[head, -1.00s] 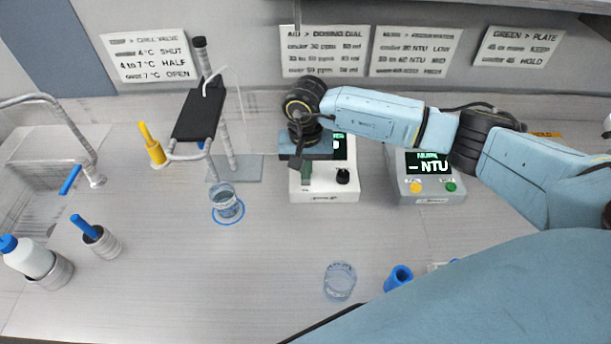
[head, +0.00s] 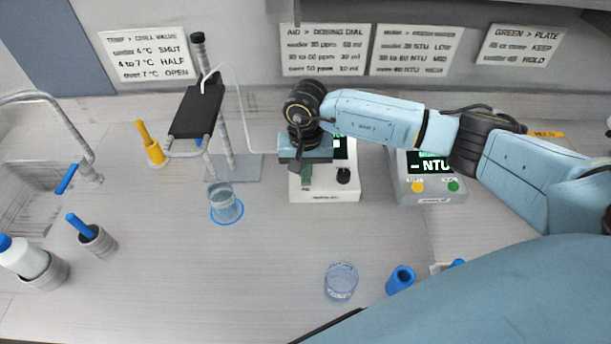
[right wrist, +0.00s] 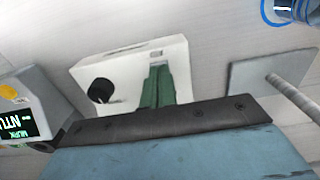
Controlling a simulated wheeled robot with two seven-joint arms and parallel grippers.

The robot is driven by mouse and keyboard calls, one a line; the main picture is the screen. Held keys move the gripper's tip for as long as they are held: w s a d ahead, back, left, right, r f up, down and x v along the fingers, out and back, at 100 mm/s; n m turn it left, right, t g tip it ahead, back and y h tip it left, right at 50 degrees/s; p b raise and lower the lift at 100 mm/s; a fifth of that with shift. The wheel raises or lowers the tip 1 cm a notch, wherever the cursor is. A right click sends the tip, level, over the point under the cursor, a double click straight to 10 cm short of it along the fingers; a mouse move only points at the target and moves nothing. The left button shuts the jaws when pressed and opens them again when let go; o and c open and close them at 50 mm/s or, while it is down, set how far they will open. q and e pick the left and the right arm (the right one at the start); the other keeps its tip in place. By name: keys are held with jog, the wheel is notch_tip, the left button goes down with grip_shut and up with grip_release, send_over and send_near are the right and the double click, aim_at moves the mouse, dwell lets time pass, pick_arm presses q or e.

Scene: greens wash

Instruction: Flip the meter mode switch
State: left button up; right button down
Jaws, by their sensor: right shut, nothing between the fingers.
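The white meter (head: 325,194) stands on the bench near the back wall, with a dark screen, partly covered, and a black knob (head: 343,175) at its right. It also shows in the right wrist view (right wrist: 120,68). My right gripper (head: 304,178) is over the left part of the meter's top, pointing down. In the right wrist view its green fingers (right wrist: 157,88) are together and empty, in front of the meter's face. I cannot make out the mode switch; the fingers cover that part. Whether they touch the meter I cannot tell. My left gripper is not in view.
A grey NTU meter (head: 430,192) stands to the right, under my right arm. A stand with a black plate (head: 197,108) and a beaker (head: 224,205) are to the left. An empty glass (head: 341,281) and blue cup (head: 400,280) stand in front. The bench centre is clear.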

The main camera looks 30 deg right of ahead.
jog(key=shift+r+p, duration=1.75)
jog(key=shift+r, duration=1.75)
